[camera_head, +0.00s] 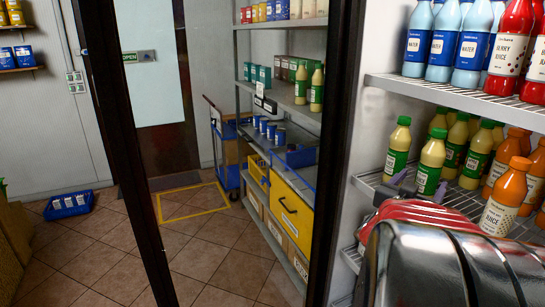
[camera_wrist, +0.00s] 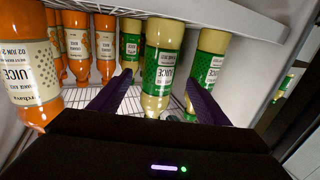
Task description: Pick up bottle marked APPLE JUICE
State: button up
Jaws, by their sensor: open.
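Pale-yellow bottles with green caps and green labels stand on a fridge shelf at the right of the head view. One of them, a green-label juice bottle (camera_head: 432,163), shows between the purple fingers of my gripper (camera_head: 420,182). In the wrist view this bottle (camera_wrist: 163,62) stands upright between the open fingers (camera_wrist: 160,79), with a gap at both sides. "JUICE" shows on its label; the word above is too small to read surely. A second green-label bottle (camera_wrist: 211,62) stands behind the right finger, and it also shows in the head view (camera_head: 397,146).
Orange juice bottles (camera_head: 504,194) stand close by on the same wire shelf (camera_head: 464,201). The shelf above (camera_head: 453,94) holds water bottles (camera_head: 418,42) and red berry juice bottles (camera_head: 511,47). The fridge's dark frame (camera_head: 329,154) stands to the left.

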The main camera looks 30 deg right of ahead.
aim_at(425, 178)
jog(key=shift+w+d, duration=0.1)
jog(key=shift+d, duration=0.4)
jog(key=shift+x, duration=2.55)
jog(key=shift+c, duration=0.3)
jog(key=c, duration=1.5)
